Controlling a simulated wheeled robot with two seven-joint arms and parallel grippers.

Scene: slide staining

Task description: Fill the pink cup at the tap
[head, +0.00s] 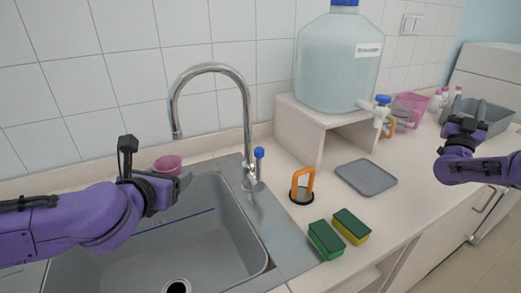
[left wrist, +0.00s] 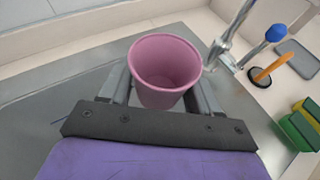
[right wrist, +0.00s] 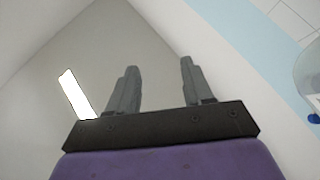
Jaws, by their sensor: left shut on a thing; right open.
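The pink cup (head: 168,164) is upright in my left gripper (head: 178,184), above the back of the sink near the tap. In the left wrist view the cup (left wrist: 165,65) sits between the two fingers and looks empty. The silver tap (head: 246,110) arches to the left, and its spout end (head: 177,134) is above and close to the cup. The tap has a blue-topped handle (head: 258,154). My right gripper (right wrist: 157,85) is open and empty, raised at the far right in the head view.
The sink basin (head: 220,225) is empty. A water dispenser (head: 338,62) stands on a white stand (head: 300,130). An orange-handled item (head: 302,184), a grey mat (head: 366,177) and two sponges (head: 326,239) lie on the counter. A pink container (head: 412,104) and grey bin (head: 490,118) stand further right.

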